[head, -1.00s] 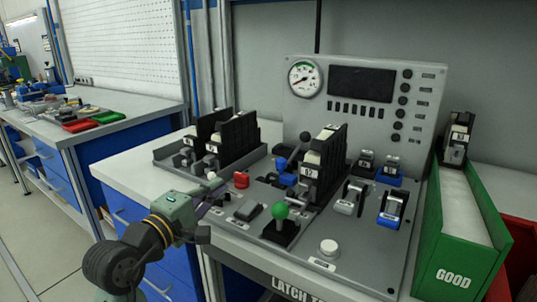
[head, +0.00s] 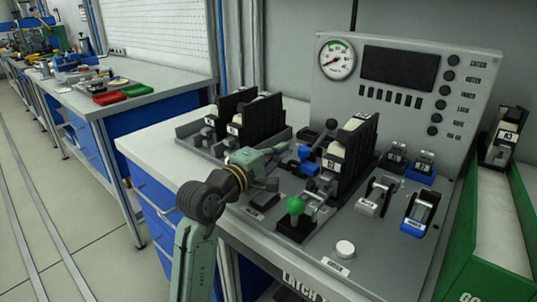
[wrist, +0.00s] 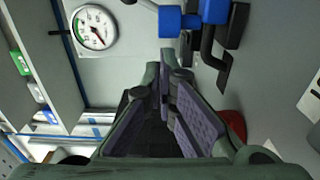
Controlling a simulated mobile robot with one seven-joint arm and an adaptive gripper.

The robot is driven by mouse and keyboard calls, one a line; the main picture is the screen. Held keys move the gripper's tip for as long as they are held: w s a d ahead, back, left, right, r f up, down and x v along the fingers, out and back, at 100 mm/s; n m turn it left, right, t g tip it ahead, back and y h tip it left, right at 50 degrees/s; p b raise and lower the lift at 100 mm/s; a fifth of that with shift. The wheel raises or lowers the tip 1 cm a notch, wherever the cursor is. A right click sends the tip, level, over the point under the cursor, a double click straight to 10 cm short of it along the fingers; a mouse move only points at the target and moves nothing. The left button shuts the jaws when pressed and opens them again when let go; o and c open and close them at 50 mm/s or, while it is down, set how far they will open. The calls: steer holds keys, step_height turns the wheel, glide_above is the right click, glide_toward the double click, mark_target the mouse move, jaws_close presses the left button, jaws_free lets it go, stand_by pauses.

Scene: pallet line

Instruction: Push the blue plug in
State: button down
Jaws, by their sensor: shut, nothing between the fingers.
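The blue plug (head: 308,168) shows as small blue parts on the latch panel, just left of the upright black holder marked with a number. In the wrist view, blue blocks (wrist: 170,21) on a dark shaft sit at the top, beyond and right of my fingertips. My gripper (head: 284,148) is over the panel's left part, pointing right, with its tips a little left of the blue parts. In the wrist view its purple-padded fingers (wrist: 163,75) are together with nothing between them. I see no contact with the blue parts. How deep the plug sits cannot be told.
A green-knobbed lever (head: 295,206) and a white button (head: 345,248) are nearer on the panel. A black holder (head: 352,160) stands right of the blue parts. The gauge board (head: 400,90) rises behind. A green bin (head: 458,235) is at right. A red part (wrist: 236,124) is beside my fingers.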

mark_target(299, 150)
steer(key=shift+w+d, duration=0.35)
steer(key=shift+w, duration=0.1)
steer(key=shift+s+d+r+p, duration=0.1)
steer(key=shift+s+d+p, duration=0.3)
steer(key=shift+d, duration=0.2)
steer(key=shift+s+d+p, duration=0.3)
steer(key=shift+s+d, duration=0.1)
steer(key=shift+d, duration=0.2)
steer(key=shift+s+d, duration=0.2)
steer(key=shift+s, duration=0.05)
